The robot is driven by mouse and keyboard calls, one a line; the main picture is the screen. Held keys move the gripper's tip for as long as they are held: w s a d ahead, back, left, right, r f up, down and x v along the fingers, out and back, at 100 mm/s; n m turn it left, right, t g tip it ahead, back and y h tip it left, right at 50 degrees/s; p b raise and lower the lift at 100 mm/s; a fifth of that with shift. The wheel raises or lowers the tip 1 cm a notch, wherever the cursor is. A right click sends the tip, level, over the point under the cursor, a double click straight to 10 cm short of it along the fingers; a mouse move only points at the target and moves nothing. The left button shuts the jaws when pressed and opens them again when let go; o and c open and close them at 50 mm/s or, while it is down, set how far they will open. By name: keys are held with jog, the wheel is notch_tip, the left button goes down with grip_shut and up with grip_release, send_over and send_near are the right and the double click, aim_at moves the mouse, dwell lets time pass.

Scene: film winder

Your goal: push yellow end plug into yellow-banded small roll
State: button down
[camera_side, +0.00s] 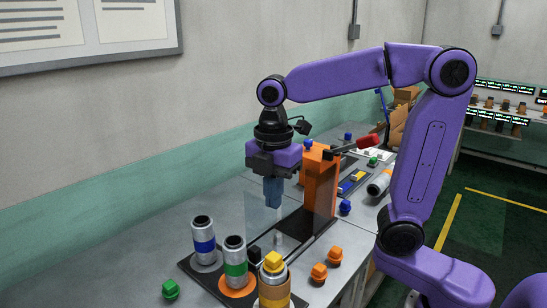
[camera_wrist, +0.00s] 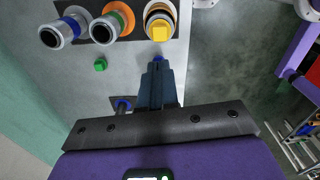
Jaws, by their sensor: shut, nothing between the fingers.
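The yellow-banded small roll (camera_side: 275,293) stands upright at the front of the table in the side view, and its lower part is cut off by the frame. The yellow end plug (camera_side: 272,262) sits at its top and sticks up above the rim; how deep it is seated I cannot tell. In the wrist view the yellow plug (camera_wrist: 160,32) lies over the roll's near end (camera_wrist: 160,12), just beyond my fingertips. My gripper (camera_side: 273,203) points down with its blue fingers shut and empty. It is above and behind the roll, apart from the plug. The fingers also show in the wrist view (camera_wrist: 157,64).
A blue-banded roll (camera_side: 204,243) and a green-banded roll (camera_side: 235,264) stand to the left. A green plug (camera_side: 170,289) and orange plugs (camera_side: 319,272) lie loose nearby. An orange post (camera_side: 319,185) with a red handle (camera_side: 367,141) and a clear panel stand close to my gripper.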

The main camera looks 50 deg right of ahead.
notch_tip(320, 180, up, 8)
jog(key=s+d+f+m, duration=0.2)
jog(key=s+f+m, duration=0.1)
jog(key=s+f, duration=0.5)
jog(key=s+d+f+m, duration=0.2)
jog(key=s+f+m, duration=0.2)
jog(key=s+f, duration=0.5)
jog(key=shift+s+d+f, duration=0.2)
jog(key=shift+s+d, duration=0.15)
jog(key=shift+s, duration=0.5)
